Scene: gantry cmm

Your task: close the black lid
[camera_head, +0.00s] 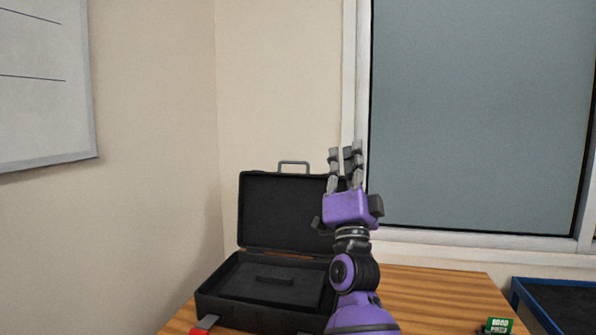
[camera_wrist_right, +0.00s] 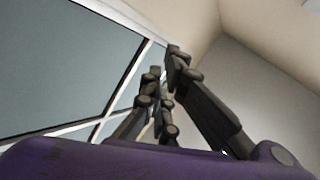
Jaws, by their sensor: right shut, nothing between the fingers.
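The black lid (camera_head: 283,212) belongs to a black case (camera_head: 262,307) on the wooden table. It stands open, roughly upright at the back of the case, with a grey handle (camera_head: 293,164) on its top edge. My right gripper (camera_head: 346,152) points upward in front of the lid's right edge in the head view and hides part of that edge. Its fingers are close together and hold nothing. The right wrist view shows the fingers (camera_wrist_right: 162,75) against the window and wall, with no lid in sight. I cannot tell the gap between gripper and lid. My left gripper is not in view.
The wooden table (camera_head: 435,294) has free room right of my arm. A small green object (camera_head: 498,325) is at its front right, beside a blue-rimmed tray (camera_head: 560,300). A red and grey object (camera_head: 203,326) touches or overlaps the case's front left. Walls and a window (camera_head: 480,110) stand behind.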

